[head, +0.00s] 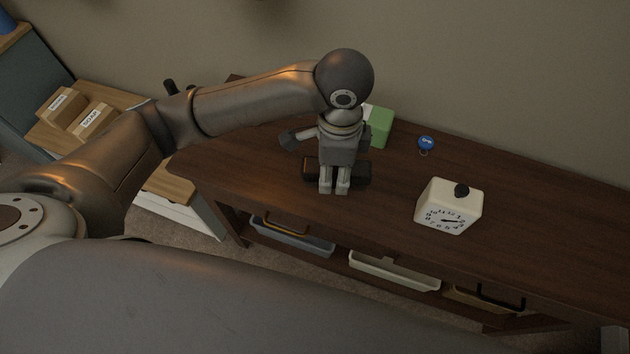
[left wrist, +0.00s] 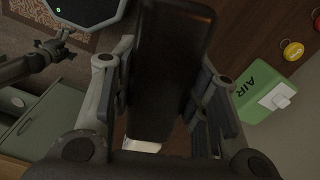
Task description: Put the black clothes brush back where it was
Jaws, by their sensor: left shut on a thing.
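The black clothes brush (head: 361,172) shows in the head view as a dark bar crossing behind the fingers of my left gripper (head: 334,188), sticking out on both sides. My left gripper points down over the dark wooden table (head: 530,220) and is shut on the brush. In the left wrist view the brush (left wrist: 172,60) fills the space between the fingers. The fingers hide its middle in the head view. I cannot tell whether it touches the table top. What seems to be my right gripper (left wrist: 57,43) shows small at the left of the wrist view, fingers apart.
A green box (head: 380,126) stands just behind my left gripper. A blue round tag (head: 426,142) and a white clock (head: 449,208) are to the right. Trays (head: 394,271) sit on the shelf below. The table's right part is clear. Small cardboard boxes (head: 62,106) stand far left.

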